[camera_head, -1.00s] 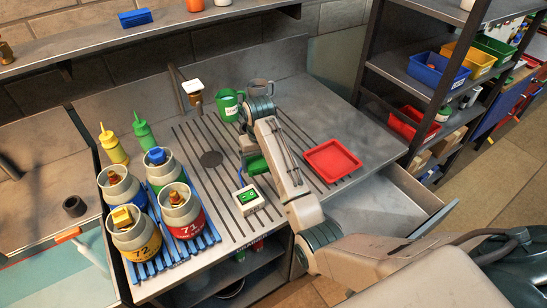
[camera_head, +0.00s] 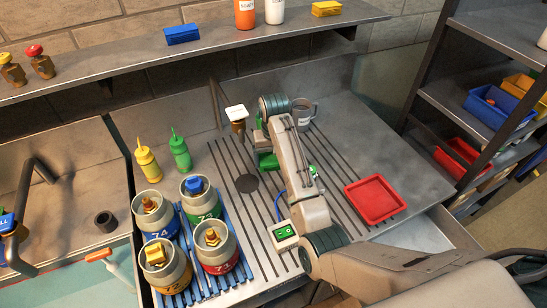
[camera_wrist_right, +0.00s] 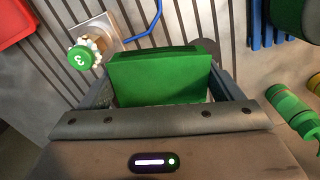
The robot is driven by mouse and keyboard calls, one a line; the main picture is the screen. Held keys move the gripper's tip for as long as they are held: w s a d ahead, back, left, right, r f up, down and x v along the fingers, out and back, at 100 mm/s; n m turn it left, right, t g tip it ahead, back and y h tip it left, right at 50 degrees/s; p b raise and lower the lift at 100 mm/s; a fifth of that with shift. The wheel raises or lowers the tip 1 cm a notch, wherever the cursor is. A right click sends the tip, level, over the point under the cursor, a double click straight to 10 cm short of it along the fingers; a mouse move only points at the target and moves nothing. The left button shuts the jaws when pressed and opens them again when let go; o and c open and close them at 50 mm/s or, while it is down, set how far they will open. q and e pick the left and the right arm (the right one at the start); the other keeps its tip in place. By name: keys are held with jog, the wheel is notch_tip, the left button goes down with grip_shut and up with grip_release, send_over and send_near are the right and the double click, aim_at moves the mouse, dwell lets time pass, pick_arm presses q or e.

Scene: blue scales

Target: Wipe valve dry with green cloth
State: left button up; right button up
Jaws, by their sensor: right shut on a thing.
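My right gripper (camera_head: 263,157) is shut on the green cloth (camera_head: 268,161), which looks like a thick folded block. It is held above the grooved drainboard, near the round drain. In the right wrist view the cloth (camera_wrist_right: 160,77) sits between the fingers (camera_wrist_right: 162,98). A valve with a green knob marked 3 (camera_wrist_right: 82,56) stands on a square plate, apart from the cloth. In the head view its green knob (camera_head: 314,171) shows just right of my right arm, which hides much of it. My left gripper is out of view.
A red tray (camera_head: 375,199) lies to the right. A switch box (camera_head: 285,233) with a blue cord stands in front. Several canisters stand in a blue rack (camera_head: 204,283) at left, before two squeeze bottles (camera_head: 180,154). A brown-and-white tap (camera_head: 237,116) and grey mug (camera_head: 302,114) stand behind.

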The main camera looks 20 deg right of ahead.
jog(key=shift+w+d+f, duration=0.1)
jog(key=shift+d+f, duration=0.2)
jog(key=shift+d, duration=0.35)
jog(key=shift+s+d+f, duration=0.1)
jog(key=shift+d+f, duration=0.05)
jog(key=shift+d, duration=0.3)
jog(key=shift+s+d+f, duration=0.1)
jog(key=shift+d, duration=0.3)
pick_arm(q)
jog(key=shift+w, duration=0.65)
pick_arm(e)
jog(key=d+f, duration=0.2)
jog(key=d, duration=0.4)
jog(key=shift+s+d+f, duration=0.3)
jog(key=shift+s+d, duration=0.05)
jog(key=shift+f, duration=0.6)
jog(key=shift+d, duration=0.1)
